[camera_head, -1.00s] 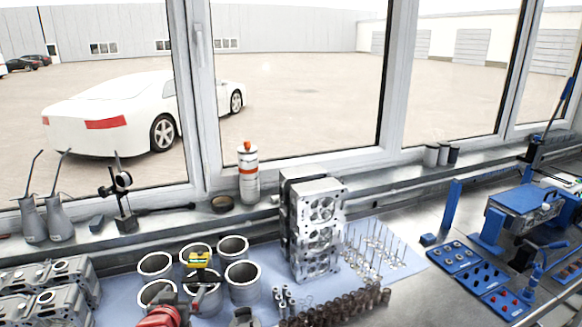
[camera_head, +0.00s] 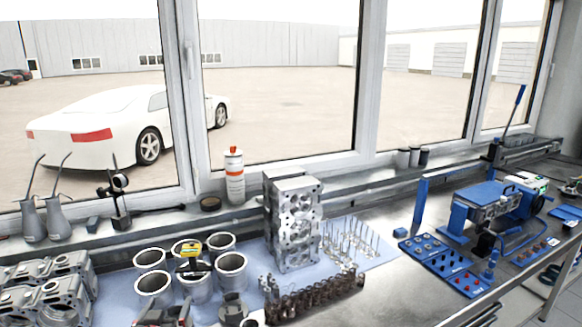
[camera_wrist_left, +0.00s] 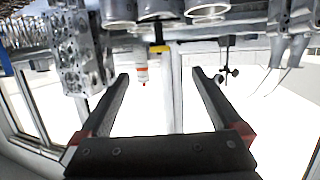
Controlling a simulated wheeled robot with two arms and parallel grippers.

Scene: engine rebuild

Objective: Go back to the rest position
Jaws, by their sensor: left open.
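My left gripper (camera_head: 165,311) shows only partly at the bottom edge of the head view, in front of the metal sleeves. In the left wrist view its two dark fingers (camera_wrist_left: 160,82) stand wide apart with nothing between them. That view is upside down, with the sleeves (camera_wrist_left: 207,10) along its top. My right gripper is in neither view.
Several open sleeves (camera_head: 153,283) stand on the blue mat, with a yellow-and-black tool (camera_head: 189,248) at the middle ones. A cylinder head (camera_head: 291,222) stands upright right of them. Engine blocks (camera_head: 60,300) are at left, blue fixtures (camera_head: 485,210) at right.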

